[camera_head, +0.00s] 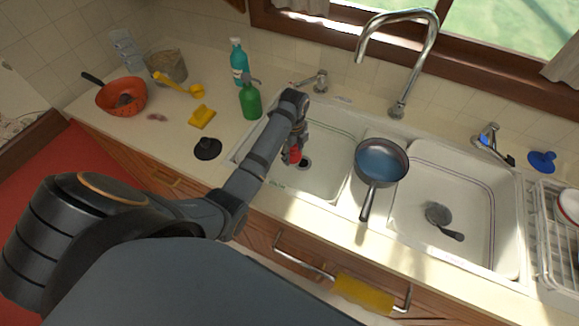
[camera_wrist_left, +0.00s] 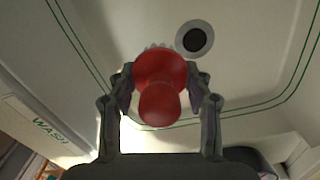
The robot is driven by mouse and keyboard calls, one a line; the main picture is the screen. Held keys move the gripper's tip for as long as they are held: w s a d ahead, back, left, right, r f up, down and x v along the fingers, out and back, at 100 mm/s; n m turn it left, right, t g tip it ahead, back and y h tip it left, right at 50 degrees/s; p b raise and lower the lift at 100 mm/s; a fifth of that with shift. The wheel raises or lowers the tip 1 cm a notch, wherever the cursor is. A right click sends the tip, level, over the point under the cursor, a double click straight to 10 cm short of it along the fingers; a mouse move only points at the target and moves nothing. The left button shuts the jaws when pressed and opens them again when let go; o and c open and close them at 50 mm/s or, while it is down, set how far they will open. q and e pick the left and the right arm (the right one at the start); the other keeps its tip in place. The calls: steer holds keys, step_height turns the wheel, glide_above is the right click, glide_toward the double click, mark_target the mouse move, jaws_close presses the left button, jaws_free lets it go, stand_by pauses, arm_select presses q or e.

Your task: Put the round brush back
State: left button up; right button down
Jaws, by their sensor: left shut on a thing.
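The round brush, with a red knob handle (camera_head: 294,155), is in my left gripper (camera_head: 298,141) over the left sink basin (camera_head: 330,180). In the left wrist view, the red knob (camera_wrist_left: 160,85) sits between both fingers of my left gripper (camera_wrist_left: 160,100), which are closed on it. A little of the pale bristles shows behind the knob; most of the brush underside is hidden. The basin floor and round drain (camera_wrist_left: 194,38) are below it. I cannot tell whether the bristles touch the basin. My right gripper is not in view.
A pan (camera_head: 381,158) rests on the sink divider. A dark utensil (camera_head: 440,216) lies in the right basin. A green bottle (camera_head: 250,101), yellow sponge (camera_head: 201,117) and black round object (camera_head: 207,148) stand on the left counter. A faucet (camera_head: 398,108) rises behind; a dish rack (camera_head: 550,235) is right.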

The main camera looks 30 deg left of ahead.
mark_target(293, 160)
arm_select(q)
step_height(293, 160, down, 4)
steer(key=shift+f, duration=0.2)
step_height(293, 160, down, 4)
steer(key=shift+r, duration=0.15)
steer(key=shift+f, duration=0.35)
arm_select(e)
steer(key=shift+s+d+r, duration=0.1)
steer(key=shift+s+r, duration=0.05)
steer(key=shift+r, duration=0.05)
arm_select(q)
steer(key=shift+f, duration=0.15)
steer(key=o, duration=1.2)
